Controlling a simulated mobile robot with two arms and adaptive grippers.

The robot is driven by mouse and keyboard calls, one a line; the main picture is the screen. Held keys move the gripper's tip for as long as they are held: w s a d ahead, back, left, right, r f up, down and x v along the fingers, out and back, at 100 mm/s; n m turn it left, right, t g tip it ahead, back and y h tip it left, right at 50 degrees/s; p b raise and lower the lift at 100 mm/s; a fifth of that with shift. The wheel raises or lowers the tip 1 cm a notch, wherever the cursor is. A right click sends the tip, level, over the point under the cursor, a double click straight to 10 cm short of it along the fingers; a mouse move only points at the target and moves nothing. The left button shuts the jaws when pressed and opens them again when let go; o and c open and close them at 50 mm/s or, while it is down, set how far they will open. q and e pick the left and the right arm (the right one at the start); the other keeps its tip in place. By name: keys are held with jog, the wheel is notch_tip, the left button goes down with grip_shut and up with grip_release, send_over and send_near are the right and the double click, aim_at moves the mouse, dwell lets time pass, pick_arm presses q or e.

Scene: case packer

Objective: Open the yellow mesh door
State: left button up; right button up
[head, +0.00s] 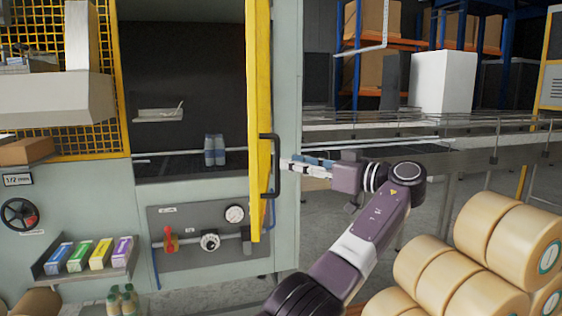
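The yellow door (259,90) stands swung out from the grey machine and is seen almost edge-on, so its mesh face is hidden. Its black handle (277,167) is on the right side of the door. Behind and left of it, the machine opening shows a dark interior. My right gripper is not in view.
A fixed yellow mesh panel (112,35) is at the left. Below the opening are a red valve (170,238) and a gauge (234,213). Tan rolls (450,275) are stacked at lower right. A conveyor (450,130) runs behind my arm. Grey floor lies right of the door.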

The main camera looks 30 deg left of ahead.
pick_arm(q)
jog(key=d, duration=0.5)
jog(key=shift+s+d, duration=0.3)
jog(key=shift+d, duration=0.1)
